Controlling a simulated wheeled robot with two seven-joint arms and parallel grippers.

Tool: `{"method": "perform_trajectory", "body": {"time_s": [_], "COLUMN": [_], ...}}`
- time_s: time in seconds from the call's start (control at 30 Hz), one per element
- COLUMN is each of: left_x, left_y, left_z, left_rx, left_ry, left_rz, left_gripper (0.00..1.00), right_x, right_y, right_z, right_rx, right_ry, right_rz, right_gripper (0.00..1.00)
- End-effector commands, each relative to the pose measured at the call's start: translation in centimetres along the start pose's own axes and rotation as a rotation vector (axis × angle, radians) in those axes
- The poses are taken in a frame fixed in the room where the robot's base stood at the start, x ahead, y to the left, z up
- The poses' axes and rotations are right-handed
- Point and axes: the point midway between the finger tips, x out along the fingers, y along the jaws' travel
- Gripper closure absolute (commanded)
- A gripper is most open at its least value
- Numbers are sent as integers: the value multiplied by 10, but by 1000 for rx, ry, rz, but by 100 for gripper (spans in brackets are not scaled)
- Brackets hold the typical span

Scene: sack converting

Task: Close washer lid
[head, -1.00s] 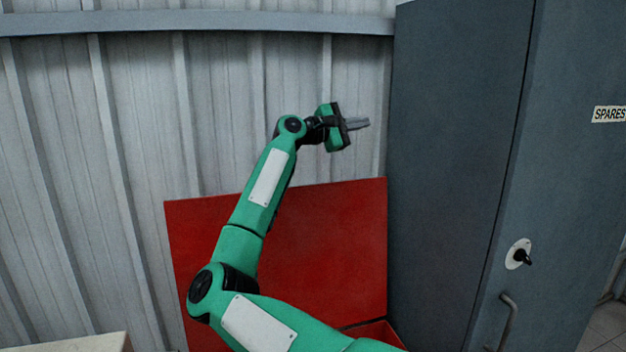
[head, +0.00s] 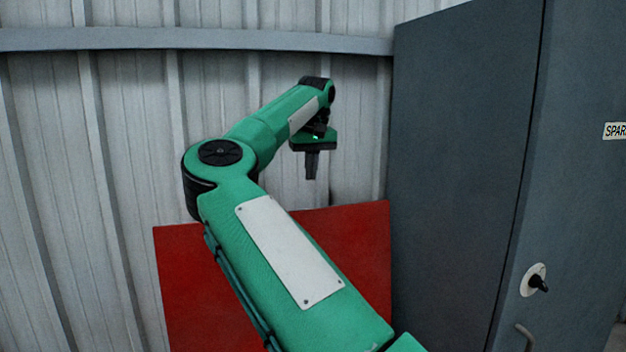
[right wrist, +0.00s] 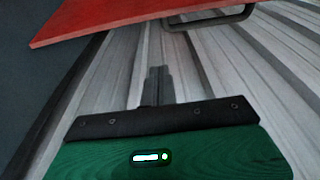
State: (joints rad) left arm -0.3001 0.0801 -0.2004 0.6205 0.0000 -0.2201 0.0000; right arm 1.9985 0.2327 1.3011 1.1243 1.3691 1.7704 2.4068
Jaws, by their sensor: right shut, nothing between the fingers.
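The red washer lid (head: 355,250) stands raised, close to upright, in front of the corrugated wall in the head view. My arm hides much of its middle. In the right wrist view the lid's red panel (right wrist: 110,22) crosses the top, with a dark bar handle (right wrist: 215,20) beside its edge. My right gripper (head: 311,176) points down just above the lid's top edge, near the wall, with its fingers together and empty. Its fingers also show in the right wrist view (right wrist: 158,72). Contact with the lid cannot be seen. My left gripper is out of view.
A tall dark grey cabinet (head: 455,130) with a round lock and a handle stands close at the right of the lid. The corrugated metal wall (head: 120,130) with a horizontal rail (head: 180,40) is behind. Open space lies left of the lid.

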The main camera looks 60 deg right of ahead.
Motion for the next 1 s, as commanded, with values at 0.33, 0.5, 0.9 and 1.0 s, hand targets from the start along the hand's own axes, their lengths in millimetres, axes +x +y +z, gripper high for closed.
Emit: {"method": "perform_trajectory", "body": {"time_s": [0.33, 0.5, 0.9, 1.0], "left_x": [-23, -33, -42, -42], "left_y": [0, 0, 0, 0], "left_z": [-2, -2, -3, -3], "left_rx": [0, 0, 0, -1], "left_ry": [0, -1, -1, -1], "left_rz": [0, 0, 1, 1], "left_gripper": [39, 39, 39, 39], "right_x": [72, 76, 70, 70], "right_y": [1, 1, 1, 1], "right_z": [0, 14, 38, 38], "right_rx": [1, 2, 0, 0], "right_ry": [-4, 0, -1, 0], "right_rz": [5, 5, 6, 6], "right_gripper": [100, 100, 100, 100]}}
